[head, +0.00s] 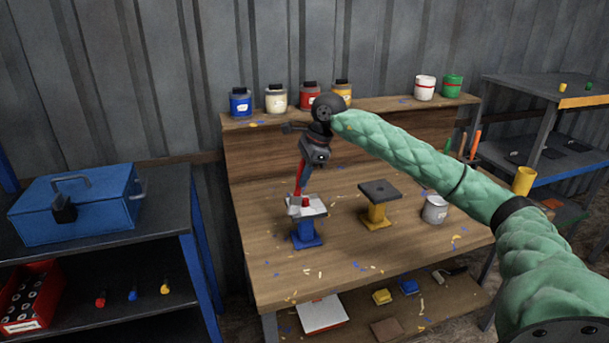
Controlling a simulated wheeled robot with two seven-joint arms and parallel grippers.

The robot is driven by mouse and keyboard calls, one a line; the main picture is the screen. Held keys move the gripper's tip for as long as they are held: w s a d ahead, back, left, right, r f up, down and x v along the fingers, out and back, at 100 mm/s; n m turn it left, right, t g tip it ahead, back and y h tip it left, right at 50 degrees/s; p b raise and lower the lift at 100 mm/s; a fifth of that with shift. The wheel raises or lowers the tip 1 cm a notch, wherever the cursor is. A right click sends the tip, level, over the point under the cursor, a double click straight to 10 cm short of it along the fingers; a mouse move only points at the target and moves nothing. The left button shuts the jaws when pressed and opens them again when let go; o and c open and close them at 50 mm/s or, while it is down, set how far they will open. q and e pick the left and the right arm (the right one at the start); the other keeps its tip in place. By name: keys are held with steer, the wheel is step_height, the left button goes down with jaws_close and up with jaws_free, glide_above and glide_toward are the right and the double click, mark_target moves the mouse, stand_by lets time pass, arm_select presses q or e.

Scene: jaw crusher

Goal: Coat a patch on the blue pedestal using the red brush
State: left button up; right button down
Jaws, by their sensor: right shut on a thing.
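My right gripper (306,163) is shut on the red brush (302,173), which hangs down from it with its handle nearly upright. The brush's lower end is at the top of the blue pedestal (307,234); whether it touches the surface I cannot tell. The pedestal stands on the workbench and has a pale grey top plate (318,210). A small red spot (305,201) shows on or just above the plate, beside the brush. My left gripper is not in view.
A yellow pedestal (376,214) with a dark top and a grey can (434,209) stand to the right on the workbench (270,265). Several paint jars (241,103) line the back shelf. A blue toolbox (78,205) is at the left. The bench's front is mostly clear.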

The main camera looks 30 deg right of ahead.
steer(key=shift+r+p, duration=0.9)
steer(key=shift+r, duration=1.65)
steer(key=w+d, duration=0.2)
steer(key=w, duration=0.6)
steer(key=shift+d+f, duration=0.15)
steer(key=shift+f, duration=0.25)
steer(key=shift+f, duration=0.15)
